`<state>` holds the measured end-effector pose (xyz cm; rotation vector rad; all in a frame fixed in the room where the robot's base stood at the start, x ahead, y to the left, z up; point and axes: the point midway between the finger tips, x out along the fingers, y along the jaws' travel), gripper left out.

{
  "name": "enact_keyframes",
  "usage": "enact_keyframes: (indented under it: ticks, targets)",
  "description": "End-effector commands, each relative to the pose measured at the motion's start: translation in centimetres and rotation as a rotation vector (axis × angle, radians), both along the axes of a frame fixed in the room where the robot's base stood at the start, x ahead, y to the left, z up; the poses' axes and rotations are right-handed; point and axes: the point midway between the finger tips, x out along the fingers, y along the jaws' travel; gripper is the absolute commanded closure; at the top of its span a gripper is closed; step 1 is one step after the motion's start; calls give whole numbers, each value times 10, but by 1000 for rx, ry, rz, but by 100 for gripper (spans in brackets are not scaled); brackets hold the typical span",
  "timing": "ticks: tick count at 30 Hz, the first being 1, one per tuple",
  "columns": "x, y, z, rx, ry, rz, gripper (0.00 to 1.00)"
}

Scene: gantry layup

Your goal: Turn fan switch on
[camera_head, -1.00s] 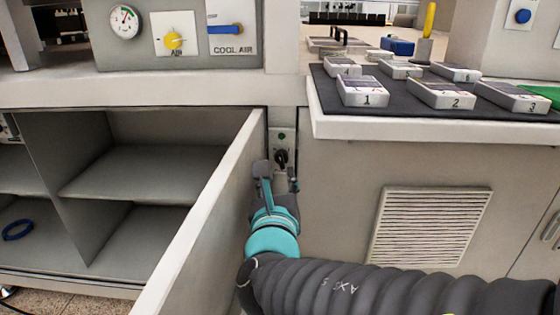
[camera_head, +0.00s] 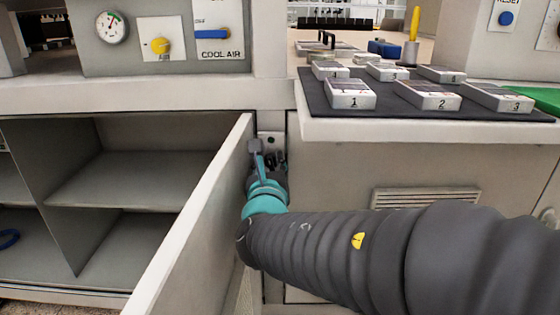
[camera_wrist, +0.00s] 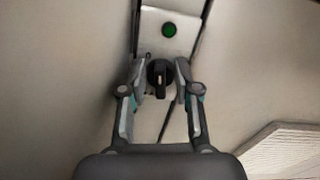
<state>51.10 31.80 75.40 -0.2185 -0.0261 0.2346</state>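The fan switch is a black rotary knob (camera_wrist: 160,77) on a narrow light plate (camera_wrist: 181,28), with a green round lamp (camera_wrist: 169,30) above it. In the wrist view the knob's grip bar stands about vertical. My gripper (camera_wrist: 161,82) is open, with one finger on each side of the knob; I cannot tell whether either finger touches it. In the head view my gripper (camera_head: 266,156) is in front of the plate (camera_head: 270,139) and hides most of the knob. No label can be read on the plate.
An open cabinet door (camera_head: 200,215) stands close to the left of my gripper. A counter with a dark mat (camera_head: 318,98) and several numbered boxes overhangs on the right, above a vent grille (camera_head: 425,198). A gauge (camera_head: 112,27) and a yellow knob (camera_head: 160,46) are upper left.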

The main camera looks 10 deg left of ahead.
Motion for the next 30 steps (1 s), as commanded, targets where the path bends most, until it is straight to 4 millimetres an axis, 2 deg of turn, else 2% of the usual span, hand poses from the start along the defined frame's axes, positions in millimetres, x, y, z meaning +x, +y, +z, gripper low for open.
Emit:
enact_keyframes:
  ticks: [14, 30]
  targets:
    - [0, -1, -4, 72, 17, 1, 100]
    - [1, -5, -2, 511, 124, 0, 100]
